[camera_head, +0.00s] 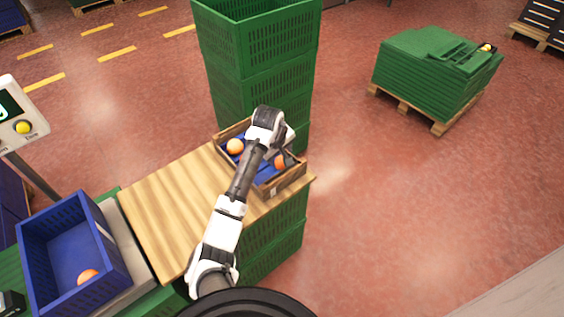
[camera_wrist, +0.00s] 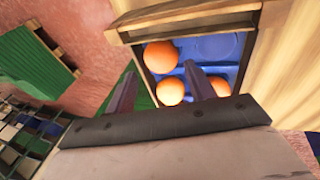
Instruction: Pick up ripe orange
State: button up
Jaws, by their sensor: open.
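A wooden box with a blue insert (camera_head: 296,181) stands on the wooden tabletop. Two oranges show in it in the head view: one at its left (camera_head: 235,146), one at its right (camera_head: 280,163), partly hidden by my gripper (camera_head: 284,160). In the wrist view the box (camera_wrist: 190,20) holds three oranges: an upper one (camera_wrist: 160,56), a lower one (camera_wrist: 170,92) and a right one (camera_wrist: 221,87). My gripper (camera_wrist: 160,66) is open above the box, and the lower orange appears between its fingers. I cannot tell ripeness; all look orange.
A blue crate (camera_head: 113,247) with one orange (camera_head: 88,276) stands at the left, beside the wooden tabletop (camera_head: 165,205). Tall stacked green crates (camera_head: 250,90) rise just behind the box. A pallet of green crates (camera_head: 425,80) is farther right. The floor at right is clear.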

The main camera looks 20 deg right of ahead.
aim_at(281, 160)
jog(key=shift+p+x, duration=0.65)
jog(key=shift+x, duration=2.3)
jog(key=shift+w+a, duration=0.1)
jog(key=c, duration=0.7)
